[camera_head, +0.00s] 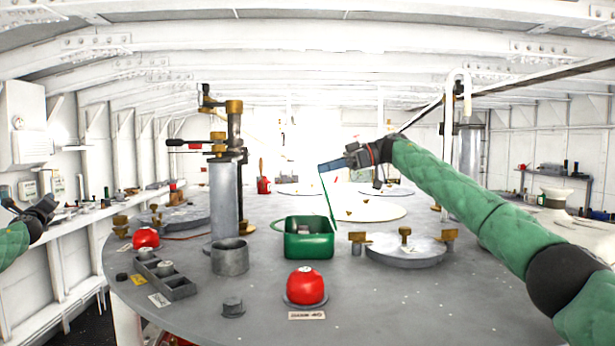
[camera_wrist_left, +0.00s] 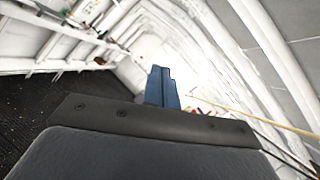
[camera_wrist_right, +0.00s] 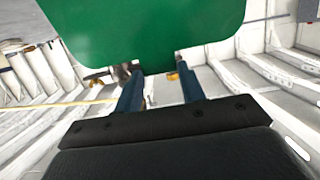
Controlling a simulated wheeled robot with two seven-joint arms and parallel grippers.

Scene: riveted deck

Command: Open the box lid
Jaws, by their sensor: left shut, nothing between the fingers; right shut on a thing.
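The green box (camera_head: 309,241) stands on the round grey table. Its lid (camera_head: 328,200) is raised, standing nearly upright and edge-on, at the box's right side. My right gripper (camera_head: 340,163) is at the lid's upper edge, shut on it. In the right wrist view the green lid (camera_wrist_right: 150,30) fills the top, with the blue fingers (camera_wrist_right: 160,88) at its edge. My left gripper (camera_wrist_left: 162,88) is shut and empty in the left wrist view. In the head view, the left wrist (camera_head: 42,208) is at the far left, away from the box; its fingertips are hard to make out there.
A red dome button (camera_head: 305,286) sits in front of the box. A grey cup (camera_head: 230,257) and a tall metal column (camera_head: 223,200) stand to its left. A round grey plate with brass knobs (camera_head: 405,250) lies to its right. A slotted tray (camera_head: 165,278) lies at front left.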

